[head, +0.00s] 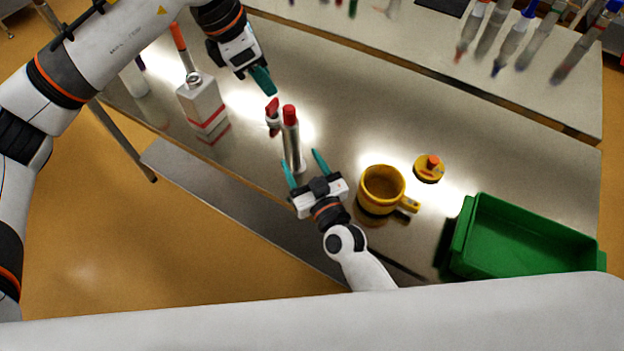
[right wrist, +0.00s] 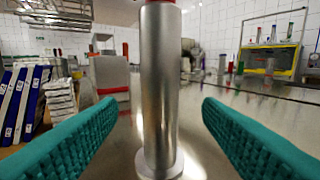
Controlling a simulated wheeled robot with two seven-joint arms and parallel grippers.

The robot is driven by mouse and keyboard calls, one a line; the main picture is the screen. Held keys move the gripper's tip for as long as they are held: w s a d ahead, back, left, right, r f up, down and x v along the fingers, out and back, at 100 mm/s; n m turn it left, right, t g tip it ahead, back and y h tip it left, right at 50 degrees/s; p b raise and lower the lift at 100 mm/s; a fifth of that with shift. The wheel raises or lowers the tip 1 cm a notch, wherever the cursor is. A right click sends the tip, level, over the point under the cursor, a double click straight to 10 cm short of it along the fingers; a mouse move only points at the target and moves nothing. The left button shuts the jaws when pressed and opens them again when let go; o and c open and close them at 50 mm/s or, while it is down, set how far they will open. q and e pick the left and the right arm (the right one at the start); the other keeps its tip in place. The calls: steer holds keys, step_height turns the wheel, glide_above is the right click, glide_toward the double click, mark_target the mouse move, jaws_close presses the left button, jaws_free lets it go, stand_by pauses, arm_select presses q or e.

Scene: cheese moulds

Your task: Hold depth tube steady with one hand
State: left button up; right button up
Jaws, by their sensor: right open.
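The depth tube, a silver cylinder with a red top (head: 292,145), stands upright on the metal table in the head view. The right wrist view shows the tube (right wrist: 160,90) close ahead, on a round white foot. My right gripper (head: 300,158) is open, its two teal fingers pointing at the tube. In the right wrist view the tube stands between the lines of the fingers, touching neither. My left gripper (head: 263,81) hangs above the table, up and left of the tube; its fingers overlap, so their opening is unclear. A small red-topped piece (head: 272,116) stands just behind the tube.
A white bottle-like container with a red stripe (head: 203,104) stands to the left. A yellow mug (head: 381,190), a yellow lid with an orange knob (head: 430,168) and a green crate (head: 463,233) are to the right. The table's middle beyond the tube is clear.

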mark_target(289, 108)
steer(key=shift+x, duration=3)
steer(key=c, duration=1.3)
arm_select(q)
steer(key=shift+o, duration=1.1)
steer(key=w+d+r+m+g+y, duration=0.15)
steer(key=d+m+y, duration=0.25)
steer(key=m, duration=0.6)
step_height(289, 108, down, 12)
steer(key=shift+s+r, duration=0.1)
steer(key=shift+r, duration=0.05)
steer(key=shift+c, duration=0.6)
